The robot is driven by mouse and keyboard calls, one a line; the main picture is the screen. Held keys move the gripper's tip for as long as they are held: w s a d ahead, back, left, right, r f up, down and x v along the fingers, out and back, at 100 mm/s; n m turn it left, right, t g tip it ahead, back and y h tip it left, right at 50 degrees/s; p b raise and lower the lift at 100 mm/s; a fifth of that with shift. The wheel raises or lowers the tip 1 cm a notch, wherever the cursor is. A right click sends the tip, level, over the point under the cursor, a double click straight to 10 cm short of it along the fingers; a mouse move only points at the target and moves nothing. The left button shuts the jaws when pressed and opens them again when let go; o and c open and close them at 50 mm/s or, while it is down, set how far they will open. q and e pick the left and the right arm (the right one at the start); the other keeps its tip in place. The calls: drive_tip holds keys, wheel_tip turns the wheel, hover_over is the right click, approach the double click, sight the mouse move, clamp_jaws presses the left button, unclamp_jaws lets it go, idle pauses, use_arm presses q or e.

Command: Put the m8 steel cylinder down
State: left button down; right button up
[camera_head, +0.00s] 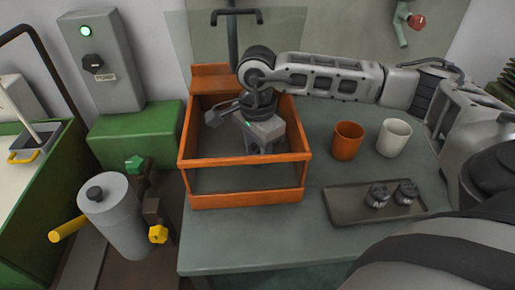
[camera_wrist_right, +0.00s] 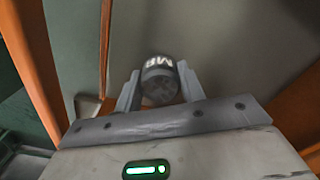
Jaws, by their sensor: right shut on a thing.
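My right gripper (camera_head: 262,147) reaches down into the orange open-front crate (camera_head: 246,200) on the table. In the right wrist view the gripper (camera_wrist_right: 159,88) is shut on the m8 steel cylinder (camera_wrist_right: 160,82), a dark grey cylinder with a white M8 mark on its side. The cylinder is hidden in the head view. I cannot tell whether it touches the crate floor. Orange crate walls (camera_wrist_right: 32,65) show at the sides of the wrist view. My left gripper is not in view.
A dark tray (camera_head: 345,207) with two dark cylinders (camera_head: 377,195) lies right of the crate. An orange cup (camera_head: 347,140) and a white cup (camera_head: 393,137) stand behind it. A grey canister (camera_head: 115,218) with valves stands left of the table. The table's front strip is clear.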

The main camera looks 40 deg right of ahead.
sight(258, 148)
drive_tip(key=shift+f, duration=0.2)
drive_tip(key=o, duration=1.2)
drive_tip(key=shift+c, duration=0.2)
drive_tip(key=shift+r, duration=0.1)
drive_tip(key=shift+r, duration=0.25)
wheel_tip(258, 148, up, 12)
drive_tip(key=b, duration=0.1)
drive_tip(key=shift+f, duration=0.15)
